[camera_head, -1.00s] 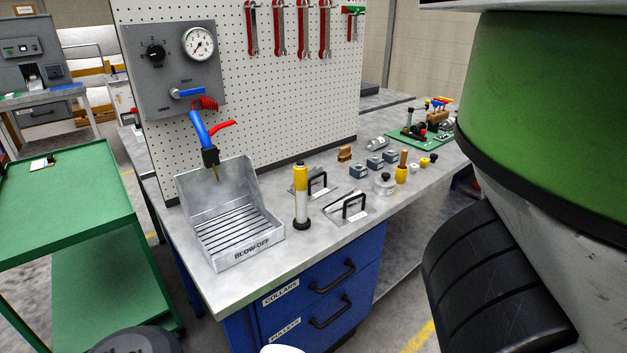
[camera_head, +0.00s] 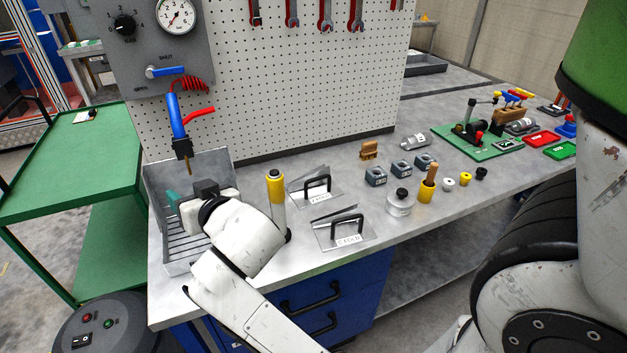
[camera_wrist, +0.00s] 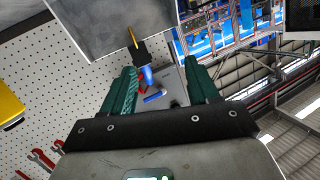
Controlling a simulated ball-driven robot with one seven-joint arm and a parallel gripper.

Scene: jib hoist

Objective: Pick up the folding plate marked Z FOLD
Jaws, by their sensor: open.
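Two folding plates with black handles lie on the bench in the head view. The rear plate (camera_head: 299,187) has a small label that seems to read Z FOLD, though its first letter is hard to make out. The front plate (camera_head: 324,235) carries a label that looks like C FOLD. My gripper (camera_head: 172,200) is over the blow-off tray, left of both plates and apart from them. In the wrist view my gripper (camera_wrist: 161,82) has its two green fingers spread with nothing between them. No plate shows in the wrist view.
A yellow-and-white cylinder (camera_head: 275,195) stands between my arm and the plates. The metal blow-off tray (camera_head: 160,172) is under a blue air gun (camera_head: 176,118). Grey blocks (camera_head: 376,175) and a clear jar (camera_head: 400,205) stand right of the plates. The pegboard (camera_head: 300,90) rises behind.

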